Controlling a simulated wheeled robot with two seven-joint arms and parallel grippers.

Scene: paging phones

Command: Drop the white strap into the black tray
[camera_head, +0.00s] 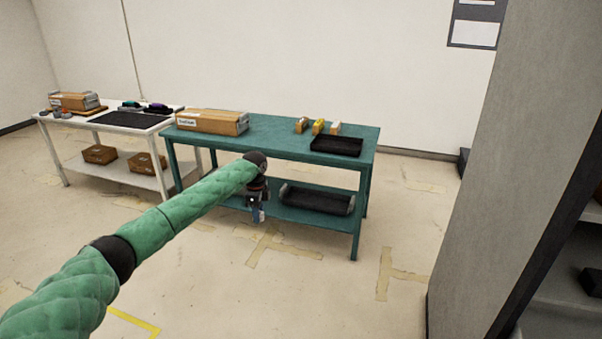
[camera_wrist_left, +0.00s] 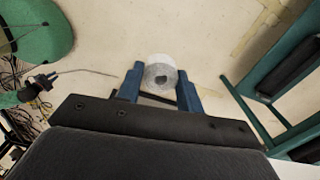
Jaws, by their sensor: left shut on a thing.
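The white strap (camera_wrist_left: 160,66), a small white and grey roll, sits between the blue fingers of my left gripper in the left wrist view. My left gripper (camera_head: 257,215) is shut on it and hangs in front of the green table, below the tabletop. In the head view the strap is too small to make out clearly. A black tray (camera_head: 336,147) lies on the front right of the green tabletop, up and to the right of the gripper. My right gripper is not in view.
The green table (camera_head: 270,140) carries a cardboard box (camera_head: 212,122) and several small boxes (camera_head: 318,127) behind the tray. A black bin (camera_head: 317,200) is on its lower shelf. A white table (camera_head: 132,123) stands left. A grey shelf wall (camera_head: 500,200) stands right.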

